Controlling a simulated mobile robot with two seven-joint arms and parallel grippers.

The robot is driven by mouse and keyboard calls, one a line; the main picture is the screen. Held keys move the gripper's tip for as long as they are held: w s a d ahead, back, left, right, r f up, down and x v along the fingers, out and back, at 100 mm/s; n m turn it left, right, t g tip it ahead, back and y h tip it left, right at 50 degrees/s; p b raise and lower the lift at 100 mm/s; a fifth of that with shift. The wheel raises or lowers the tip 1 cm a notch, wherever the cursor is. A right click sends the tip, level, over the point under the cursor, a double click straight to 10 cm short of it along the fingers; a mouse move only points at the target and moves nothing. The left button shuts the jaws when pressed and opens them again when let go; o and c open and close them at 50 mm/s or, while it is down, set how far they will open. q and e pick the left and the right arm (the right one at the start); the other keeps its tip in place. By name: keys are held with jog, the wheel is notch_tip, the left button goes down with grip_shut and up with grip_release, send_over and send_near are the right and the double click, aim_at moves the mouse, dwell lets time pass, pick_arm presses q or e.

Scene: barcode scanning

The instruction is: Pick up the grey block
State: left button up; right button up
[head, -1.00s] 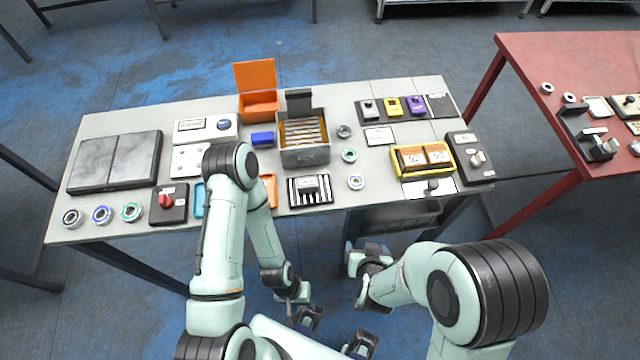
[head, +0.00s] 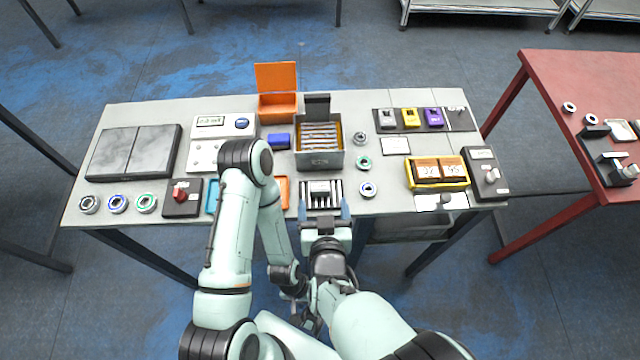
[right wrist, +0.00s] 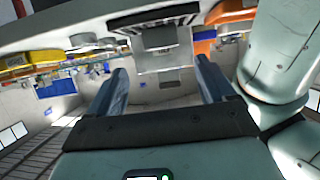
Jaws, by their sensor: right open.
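A small grey block (head: 320,187) sits on a black-and-white striped pad (head: 335,203) at the table's front edge. My right gripper (head: 323,210) is open, its two blue-grey fingers pointing at the block from the front edge. In the right wrist view the gripper (right wrist: 161,70) frames a gap with nothing held.
An open metal box (head: 320,160) stands behind the pad. A yellow tray (head: 438,185) and black switch box (head: 487,172) stand further right.

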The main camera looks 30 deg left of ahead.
aim_at(320, 189)
jog(key=x, duration=0.8)
jog(key=shift+w+a+f+p, duration=0.1)
jog(key=shift+a+f+p, duration=0.15)
jog(key=shift+f+p, duration=0.1)
jog(key=c, duration=1.1)
